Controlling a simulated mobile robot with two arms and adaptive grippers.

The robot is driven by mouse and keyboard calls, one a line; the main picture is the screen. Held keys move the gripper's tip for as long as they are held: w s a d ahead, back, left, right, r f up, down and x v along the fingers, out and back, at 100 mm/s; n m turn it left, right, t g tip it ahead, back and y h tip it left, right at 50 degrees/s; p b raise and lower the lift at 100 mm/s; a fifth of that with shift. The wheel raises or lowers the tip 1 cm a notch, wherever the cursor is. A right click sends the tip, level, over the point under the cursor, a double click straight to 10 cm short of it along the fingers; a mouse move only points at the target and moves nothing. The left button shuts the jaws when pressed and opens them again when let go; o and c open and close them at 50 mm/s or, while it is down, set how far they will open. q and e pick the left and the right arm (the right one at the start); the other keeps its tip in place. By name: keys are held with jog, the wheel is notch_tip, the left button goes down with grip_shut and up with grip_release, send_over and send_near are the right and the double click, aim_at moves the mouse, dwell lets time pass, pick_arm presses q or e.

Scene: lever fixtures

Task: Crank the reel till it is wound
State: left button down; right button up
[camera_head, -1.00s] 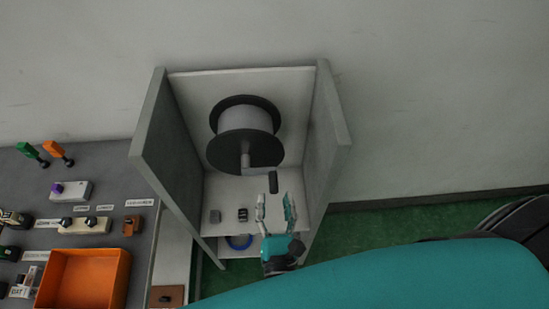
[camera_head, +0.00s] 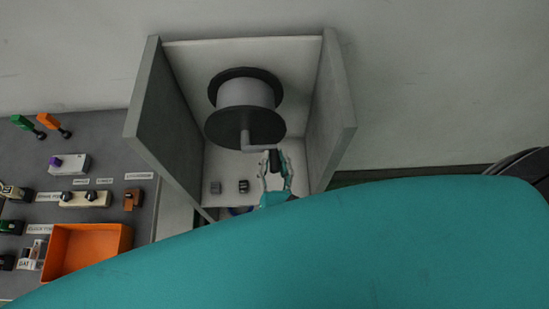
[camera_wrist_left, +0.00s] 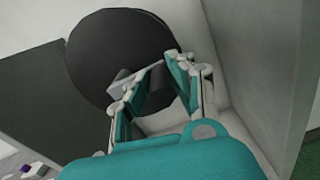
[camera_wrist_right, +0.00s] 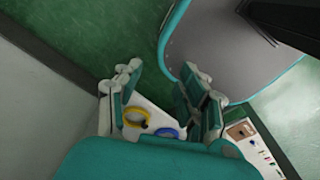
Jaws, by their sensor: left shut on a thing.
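The reel (camera_head: 245,93) is a pale drum with dark round flanges inside an open grey box. In the left wrist view its dark front flange (camera_wrist_left: 110,55) fills the upper middle. A light crank arm (camera_head: 262,149) extends right from its front to a dark handle (camera_head: 275,160). My left gripper (camera_head: 275,170) is shut on the handle, a finger on each side; it also shows in the left wrist view (camera_wrist_left: 155,82), partly hiding the handle. My right gripper (camera_wrist_right: 158,90) shows only in its wrist view, open and empty.
The box's side walls (camera_head: 328,115) stand close on both sides of the reel. Two small blocks (camera_head: 243,186) lie on its floor. A grey bench with switches and an orange tray (camera_head: 128,240) is at left. My teal arm hides the lower picture.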

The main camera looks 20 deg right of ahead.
jog(key=shift+w+d, duration=0.45)
jog(key=shift+d, duration=0.05)
pick_arm(q)
jog(key=shift+f, duration=0.1)
pick_arm(e)
jog(key=shift+f, duration=0.1)
pick_arm(q)
jog(key=shift+f+m+b, duration=0.45)
jog(key=shift+m+b, duration=0.05)
jog(key=shift+m, duration=0.4)
jog(key=shift+a+f+m+b, duration=0.15)
jog(key=shift+f+m+b, duration=0.35)
jog(key=shift+m, duration=0.6)
jog(key=shift+w+a+f+m, duration=0.1)
jog(key=shift+a+f+m, duration=0.1)
jog(key=shift+f+m, duration=0.4)
jog(key=shift+w+a+f+m, duration=0.1)
jog(key=shift+a+f+m, duration=0.15)
jog(key=shift+m, duration=0.65)
pick_arm(e)
jog(key=shift+s+a+f, duration=0.1)
jog(key=shift+a+f, duration=0.05)
jog(key=shift+f, duration=0.35)
jog(key=shift+s+a+f, duration=0.1)
jog(key=shift+a+f, duration=0.05)
jog(key=shift+f, duration=0.35)
